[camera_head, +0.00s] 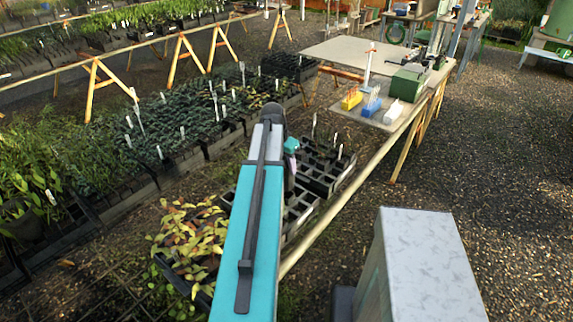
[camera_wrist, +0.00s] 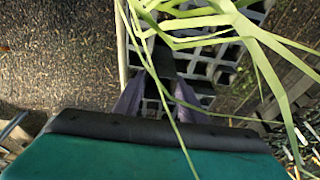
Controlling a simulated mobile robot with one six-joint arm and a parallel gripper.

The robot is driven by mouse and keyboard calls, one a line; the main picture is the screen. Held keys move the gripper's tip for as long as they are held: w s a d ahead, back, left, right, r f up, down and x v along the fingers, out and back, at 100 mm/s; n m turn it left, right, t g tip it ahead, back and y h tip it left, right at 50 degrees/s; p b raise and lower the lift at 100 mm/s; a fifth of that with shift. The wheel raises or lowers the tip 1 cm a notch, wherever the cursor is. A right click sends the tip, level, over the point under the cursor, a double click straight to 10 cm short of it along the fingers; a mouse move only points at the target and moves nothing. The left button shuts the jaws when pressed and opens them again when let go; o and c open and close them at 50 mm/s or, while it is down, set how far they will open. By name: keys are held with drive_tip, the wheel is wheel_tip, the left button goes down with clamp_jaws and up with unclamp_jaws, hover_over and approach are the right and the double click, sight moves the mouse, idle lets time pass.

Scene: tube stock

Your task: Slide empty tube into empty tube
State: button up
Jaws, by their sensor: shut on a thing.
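My gripper (camera_wrist: 165,88) shows in the wrist view, its two purple-grey fingers on either side of a dark, narrow thing that looks like a black tube (camera_wrist: 164,62). The fingers are shut on it, above a tray. The same tray's open grid (camera_wrist: 205,68) shows in the wrist view. I cannot tell whether the held tube is inside another tube.
Long green leaves (camera_wrist: 250,40) cross the wrist view close to the camera. A leafy yellow-green plant group (camera_head: 190,240) stands left of my arm. A grey table (camera_head: 335,50) behind holds yellow, blue and white bins. Gravel ground (camera_head: 500,150) at right is clear.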

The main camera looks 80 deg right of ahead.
sight(285, 189)
drive_tip(key=shift+f+b, duration=0.45)
drive_tip(key=shift+f, duration=0.5)
drive_tip(key=shift+w+f, duration=0.15)
drive_tip(key=shift+f, duration=0.15)
drive_tip(key=shift+f+b, duration=1.9)
drive_tip(key=shift+f, duration=1.4)
drive_tip(key=o, duration=1.4)
drive_tip(key=shift+c, duration=0.2)
drive_tip(key=shift+a+r, duration=0.1)
drive_tip(key=shift+r, duration=0.05)
drive_tip(key=b+v, duration=0.3)
drive_tip(key=v, duration=1)
drive_tip(key=shift+r, duration=0.25)
